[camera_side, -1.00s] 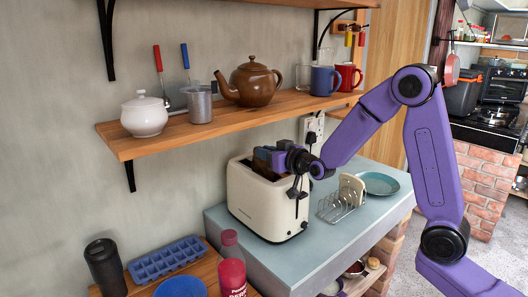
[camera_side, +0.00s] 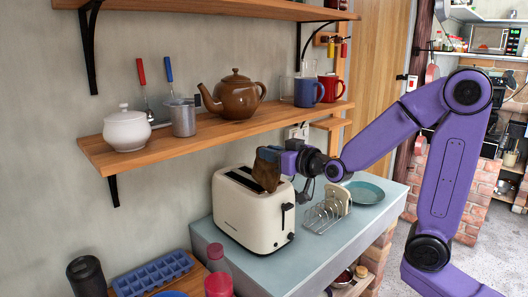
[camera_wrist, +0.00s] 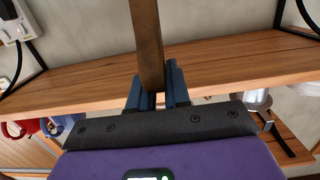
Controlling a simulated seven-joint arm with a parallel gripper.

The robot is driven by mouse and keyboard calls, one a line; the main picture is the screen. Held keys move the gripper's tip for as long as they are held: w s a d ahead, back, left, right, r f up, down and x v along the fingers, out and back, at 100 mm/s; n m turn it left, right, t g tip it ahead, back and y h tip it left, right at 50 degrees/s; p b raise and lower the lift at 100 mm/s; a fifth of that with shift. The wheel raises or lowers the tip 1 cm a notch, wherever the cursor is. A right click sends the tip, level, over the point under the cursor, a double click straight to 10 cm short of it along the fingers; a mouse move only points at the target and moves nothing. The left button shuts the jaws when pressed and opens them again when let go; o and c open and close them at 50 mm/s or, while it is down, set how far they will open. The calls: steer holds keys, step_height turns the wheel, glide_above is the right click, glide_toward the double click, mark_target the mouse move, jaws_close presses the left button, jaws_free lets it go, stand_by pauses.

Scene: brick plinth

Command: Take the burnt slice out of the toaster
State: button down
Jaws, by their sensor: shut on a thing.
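The burnt slice (camera_side: 266,174) is dark brown and upright, at the top of the cream toaster (camera_side: 245,222) in the side view. Much of its face shows above the toaster. I cannot tell whether its lower edge is clear of the slot. My gripper (camera_side: 272,155) is shut on the slice's upper part, from the right. In the wrist view the slice (camera_wrist: 147,45) shows edge-on as a brown strip between the blue fingers of my gripper (camera_wrist: 153,92). The toaster's lever is on its right end.
A wooden shelf (camera_side: 160,143) with a brown teapot (camera_side: 236,97), a white pot (camera_side: 127,130) and mugs hangs behind and above the toaster. A toast rack (camera_side: 326,213) and a teal plate (camera_side: 365,192) stand to its right. A blue ice tray (camera_side: 153,272) lies at front left.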

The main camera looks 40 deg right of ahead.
steer(key=s+r+g, duration=0.2)
steer(key=s+g, duration=0.1)
steer(key=s, duration=1.2)
stand_by(1.0)
